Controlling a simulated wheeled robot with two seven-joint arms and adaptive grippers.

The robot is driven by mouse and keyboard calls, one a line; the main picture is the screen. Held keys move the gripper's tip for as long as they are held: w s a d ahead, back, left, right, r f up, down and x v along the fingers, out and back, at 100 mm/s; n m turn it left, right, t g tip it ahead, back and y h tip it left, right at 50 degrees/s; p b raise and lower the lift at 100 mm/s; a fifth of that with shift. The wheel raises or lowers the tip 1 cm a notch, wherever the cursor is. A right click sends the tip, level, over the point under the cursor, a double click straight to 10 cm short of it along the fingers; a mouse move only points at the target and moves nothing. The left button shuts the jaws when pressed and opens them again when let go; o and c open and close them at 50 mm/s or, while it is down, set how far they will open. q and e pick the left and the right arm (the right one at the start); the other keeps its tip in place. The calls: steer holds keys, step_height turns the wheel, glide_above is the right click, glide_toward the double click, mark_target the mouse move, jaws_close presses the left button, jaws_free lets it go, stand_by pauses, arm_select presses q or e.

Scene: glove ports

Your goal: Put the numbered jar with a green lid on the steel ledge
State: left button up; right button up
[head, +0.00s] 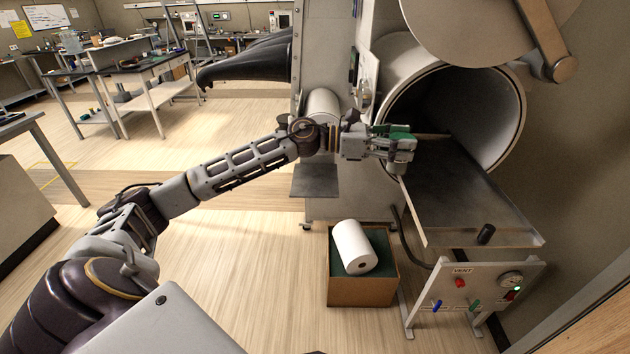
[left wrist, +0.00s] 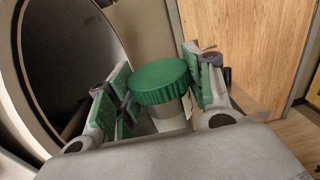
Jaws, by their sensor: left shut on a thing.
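The jar with a green lid (left wrist: 163,82) stands between the fingers of my left gripper (head: 404,148) in the left wrist view. Its pale body (left wrist: 168,117) shows below the lid; no number is readable. My left gripper is shut on it, in front of the round port's mouth and over the inner left part of the metal tray (head: 460,200). In the head view the green of lid and finger pads is hard to tell apart. A small steel ledge (head: 315,181) juts out below my left forearm, bare where visible. My right gripper is not in view.
The open round port (head: 518,110) has its door (head: 480,30) swung up above. A dark knob or cylinder (head: 486,233) is at the tray's front edge. A box (head: 361,290) with a white roll (head: 355,247) stands below. A valve panel (head: 470,290) is at lower right.

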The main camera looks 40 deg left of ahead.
mark_target(389, 170)
arm_select(q)
steer(key=shift+s+f, duration=0.15)
steer(key=shift+f, duration=0.3)
steer(key=f+t, duration=0.1)
steer(key=f, duration=0.1)
steer(key=s+f+n+y, duration=0.1)
steer(key=s+f+n+t, duration=0.1)
steer(key=f, duration=0.1)
steer(key=shift+a+f+t+y, duration=0.25)
steer(key=shift+f+t+y, duration=0.05)
steer(key=shift+f+y, duration=0.1)
steer(key=s+f+n+t+y, duration=0.2)
steer(key=s+f+n+y, duration=0.1)
steer(key=f, duration=0.6)
steer(key=s+a+f+n+t+y, duration=0.1)
steer(key=s+f+n+t+y, duration=0.1)
steer(key=f+y, duration=0.4)
steer(key=s+a+f+n+t+y, duration=0.1)
steer(key=s+f+n+t+y, duration=0.1)
steer(key=f, duration=1)
steer(key=s+n+y, duration=0.1)
steer(key=n+y, duration=0.1)
steer(key=shift+s+f+n+y, duration=0.25)
steer(key=shift+s+n+y, duration=0.05)
steer(key=shift+s+n, duration=0.1)
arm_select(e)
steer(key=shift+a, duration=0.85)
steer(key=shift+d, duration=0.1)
